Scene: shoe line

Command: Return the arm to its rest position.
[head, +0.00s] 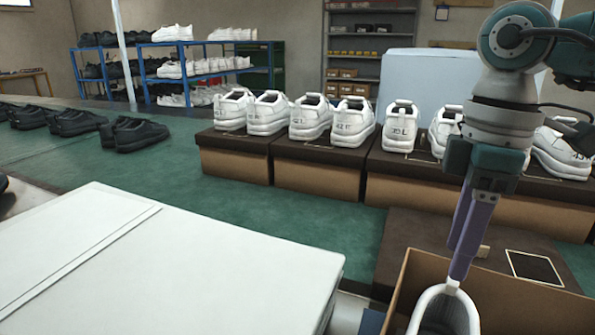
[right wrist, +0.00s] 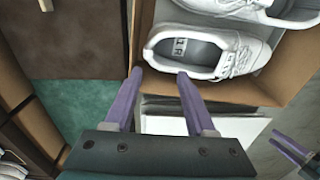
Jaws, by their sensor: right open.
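My right gripper (head: 455,264) points down over the open brown box at the lower right of the head view. In the right wrist view its two purple fingers (right wrist: 159,73) are spread apart with nothing held between them. A white shoe (right wrist: 239,58) lies just past the fingertips; its heel opening also shows in the head view (head: 446,312). I cannot tell whether a finger touches it. A second white shoe (right wrist: 262,8) lies beside it in the box. Purple fingers of my left gripper (right wrist: 294,150) show at the right wrist view's edge; their opening is unclear.
White shoes (head: 310,117) stand on a row of closed boxes (head: 316,178) behind. A white panel (head: 180,262) fills the lower left. Black shoes (head: 134,135) stand on the green surface (head: 240,205).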

